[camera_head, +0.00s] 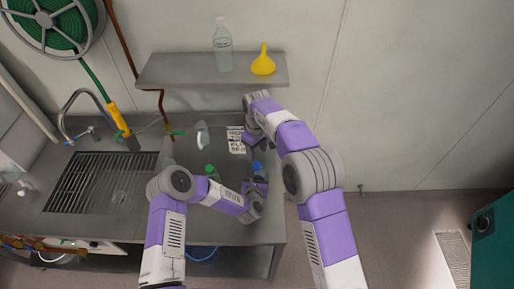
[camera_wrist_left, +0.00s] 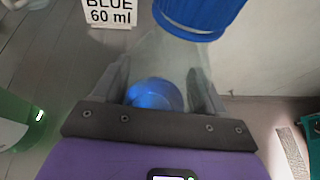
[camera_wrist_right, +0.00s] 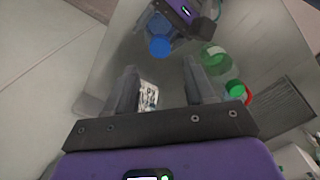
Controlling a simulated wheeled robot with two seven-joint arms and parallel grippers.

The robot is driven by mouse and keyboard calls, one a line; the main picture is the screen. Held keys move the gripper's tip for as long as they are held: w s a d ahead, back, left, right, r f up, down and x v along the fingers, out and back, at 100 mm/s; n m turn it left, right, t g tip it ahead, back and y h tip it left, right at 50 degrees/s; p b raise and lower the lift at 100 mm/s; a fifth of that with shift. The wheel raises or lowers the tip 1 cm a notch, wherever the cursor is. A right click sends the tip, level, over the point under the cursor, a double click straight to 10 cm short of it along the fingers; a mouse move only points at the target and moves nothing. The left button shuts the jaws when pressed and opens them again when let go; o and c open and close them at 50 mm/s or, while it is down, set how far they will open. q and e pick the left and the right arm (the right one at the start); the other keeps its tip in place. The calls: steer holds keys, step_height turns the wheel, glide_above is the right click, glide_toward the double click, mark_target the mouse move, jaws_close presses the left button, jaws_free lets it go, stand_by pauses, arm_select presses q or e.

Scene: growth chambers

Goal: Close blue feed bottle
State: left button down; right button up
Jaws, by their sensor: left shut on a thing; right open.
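The blue feed bottle (camera_wrist_left: 172,60) is clear, with blue liquid low inside, and stands between the fingers of my left gripper (camera_wrist_left: 160,90), which is shut on it. A blue cap (camera_wrist_left: 200,14) shows at the bottle's top end; whether it is fastened I cannot tell. In the head view the blue cap (camera_head: 257,167) is just above my left gripper (camera_head: 256,184). My right gripper (camera_wrist_right: 160,80) is open and empty. In the right wrist view the blue cap (camera_wrist_right: 160,46) lies ahead, beyond its fingertips and apart from them.
A green-capped bottle (camera_wrist_right: 212,58) stands beside the blue one. Printed label cards (camera_head: 236,140) lie at the back of the steel counter (camera_head: 185,215). A shelf (camera_head: 185,70) above holds a clear bottle (camera_head: 223,48) and a yellow funnel (camera_head: 263,62). A sink grate (camera_head: 95,182) is left.

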mark_target(257, 164)
step_height(257, 164, down, 7)
steer(key=shift+f, duration=0.1)
stand_by(0.4)
jaws_close()
steer(key=shift+m, duration=0.9)
steer(key=shift+o, duration=0.7)
jaws_free()
step_height(257, 164, up, 12)
